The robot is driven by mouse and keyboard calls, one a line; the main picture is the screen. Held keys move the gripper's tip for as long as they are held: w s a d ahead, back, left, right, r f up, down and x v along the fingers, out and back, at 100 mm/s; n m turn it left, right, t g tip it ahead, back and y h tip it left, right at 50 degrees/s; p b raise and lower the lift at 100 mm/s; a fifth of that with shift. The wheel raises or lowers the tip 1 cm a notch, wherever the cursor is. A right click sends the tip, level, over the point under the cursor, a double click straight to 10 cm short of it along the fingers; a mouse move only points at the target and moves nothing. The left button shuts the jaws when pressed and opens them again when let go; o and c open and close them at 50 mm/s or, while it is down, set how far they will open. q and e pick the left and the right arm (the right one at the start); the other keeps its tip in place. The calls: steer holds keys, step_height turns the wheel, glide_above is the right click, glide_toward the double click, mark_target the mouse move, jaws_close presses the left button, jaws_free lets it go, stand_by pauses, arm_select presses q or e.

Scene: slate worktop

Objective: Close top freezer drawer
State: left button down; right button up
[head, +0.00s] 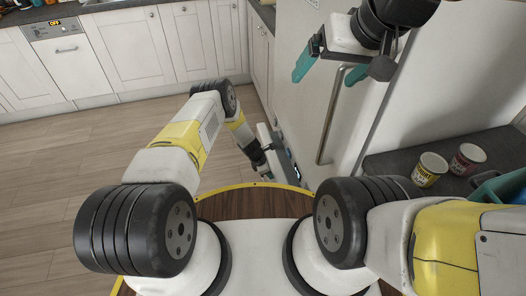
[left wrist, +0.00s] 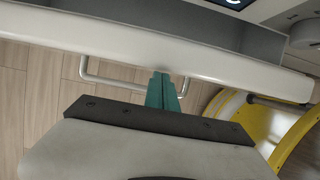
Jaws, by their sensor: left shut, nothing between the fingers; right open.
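The freezer drawer is pulled out in the left wrist view, with its white front (left wrist: 230,68) running across the picture and grey interior (left wrist: 200,34) behind it. A bar handle (left wrist: 105,82) is on the front's outer side. My left gripper (left wrist: 162,76) is shut and empty, its teal fingertips at the drawer front near the handle; I cannot tell if they touch. In the head view the drawer (head: 267,140) is a narrow white panel beside my left wrist, and the left fingertips are hidden. My right gripper (head: 324,78) is open and empty, in front of the tall white door.
The tall white door (head: 305,35) has a long vertical handle (head: 330,125). The wooden floor (head: 70,160) at left is clear.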

mark_target(283, 174)
arm_select(q)
steer(key=shift+w+d, duration=0.2)
steer(key=shift+d, duration=0.75)
steer(key=shift+w+d, duration=0.15)
steer(key=shift+d, duration=0.8)
steer(key=shift+w+d, duration=0.2)
steer(key=shift+d, duration=0.75)
